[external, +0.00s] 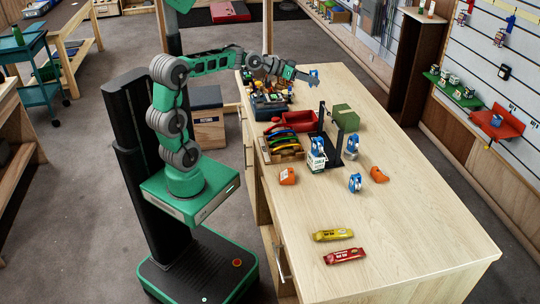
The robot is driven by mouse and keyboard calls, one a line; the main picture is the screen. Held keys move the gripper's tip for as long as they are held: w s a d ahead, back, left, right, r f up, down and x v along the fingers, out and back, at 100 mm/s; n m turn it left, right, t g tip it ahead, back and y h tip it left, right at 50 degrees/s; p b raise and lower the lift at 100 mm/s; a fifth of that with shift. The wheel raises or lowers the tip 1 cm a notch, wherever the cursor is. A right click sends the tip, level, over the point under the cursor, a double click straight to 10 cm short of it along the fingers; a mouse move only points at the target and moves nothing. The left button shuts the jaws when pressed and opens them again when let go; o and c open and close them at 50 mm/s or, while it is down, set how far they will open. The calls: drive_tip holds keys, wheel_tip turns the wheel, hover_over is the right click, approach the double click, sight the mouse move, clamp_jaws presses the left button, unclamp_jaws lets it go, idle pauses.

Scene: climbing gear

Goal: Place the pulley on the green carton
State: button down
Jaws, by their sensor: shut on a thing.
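The green carton (345,118) stands on the wooden table, behind a dark upright frame. My gripper (309,77) is above the far part of the table, up and to the left of the carton in the picture and apart from it. It is shut on a small blue and white thing (314,72), which looks like the pulley. The fingertips are too small to see in detail. Similar blue and white pieces are on the table by the frame (352,145) and nearer the front (355,182).
A red tray (291,121), a wooden rack of colourful gear (283,147) and a cluttered dark box (270,103) line the table's left side. The dark frame (336,150) rises near the carton. Orange pieces (378,174) and yellow and red bars (333,235) lie nearer. The right side is clear.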

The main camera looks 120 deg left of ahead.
drive_tip(key=shift+w+a+f, duration=0.1)
drive_tip(key=shift+a+f, duration=0.1)
drive_tip(key=shift+f, duration=0.05)
drive_tip(key=w+a+f+p, duration=0.4)
drive_tip(key=w+a+f, duration=0.3)
drive_tip(key=a+f, duration=0.4)
drive_tip(key=shift+a+f, duration=0.25)
drive_tip(key=shift+f, duration=0.7)
drive_tip(key=shift+f, duration=0.1)
drive_tip(key=shift+f, duration=0.15)
drive_tip(key=c, duration=0.9)
unclamp_jaws()
drive_tip(key=shift+o, duration=0.2)
